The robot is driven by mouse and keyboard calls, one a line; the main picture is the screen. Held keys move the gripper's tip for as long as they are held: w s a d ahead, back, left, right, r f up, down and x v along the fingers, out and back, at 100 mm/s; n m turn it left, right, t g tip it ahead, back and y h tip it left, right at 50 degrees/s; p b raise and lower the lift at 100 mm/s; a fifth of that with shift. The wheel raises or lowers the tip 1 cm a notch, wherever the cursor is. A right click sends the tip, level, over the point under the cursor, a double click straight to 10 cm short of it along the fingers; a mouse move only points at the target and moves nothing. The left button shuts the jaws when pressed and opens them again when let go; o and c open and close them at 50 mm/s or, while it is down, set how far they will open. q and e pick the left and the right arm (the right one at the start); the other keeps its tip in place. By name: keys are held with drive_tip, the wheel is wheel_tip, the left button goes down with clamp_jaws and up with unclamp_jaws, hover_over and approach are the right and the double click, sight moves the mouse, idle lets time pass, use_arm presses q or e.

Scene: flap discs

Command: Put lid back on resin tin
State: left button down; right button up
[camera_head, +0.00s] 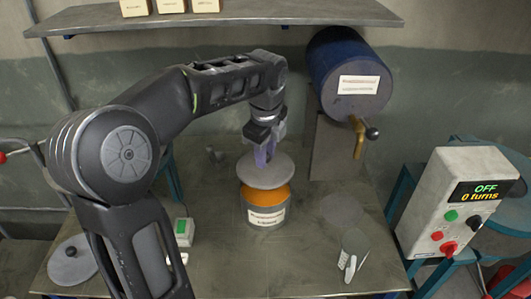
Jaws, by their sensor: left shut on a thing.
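The resin tin (265,212) is a grey can with a white label, upright near the middle of the table. Orange resin shows inside its open top. My left gripper (263,154) is above the tin, pointing down, shut on the grey round lid (266,172). The lid is over the tin and a little apart from it at the front, where the orange shows; whether it touches at the back is hidden. My right gripper is not in view.
A blue drum (348,62) with a brass tap (358,140) stands behind right. A control box (457,202) reading OFF, 0 turns is at the right. A grey disc with a knob (73,262) lies front left. A small white-and-green box (184,231) sits left of the tin.

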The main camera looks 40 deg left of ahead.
sight(265, 169)
use_arm(q)
wheel_tip(265, 169, down, 4)
drive_tip(key=b, duration=0.3)
drive_tip(key=shift+r, duration=0.2)
drive_tip(key=shift+f+b, duration=0.6)
drive_tip(key=shift+f, duration=0.45)
drive_tip(key=shift+p, duration=0.35)
drive_tip(key=shift+f, duration=0.15)
idle(1.5)
drive_tip(key=c, duration=1.1)
unclamp_jaws()
drive_tip(key=shift+o, duration=0.5)
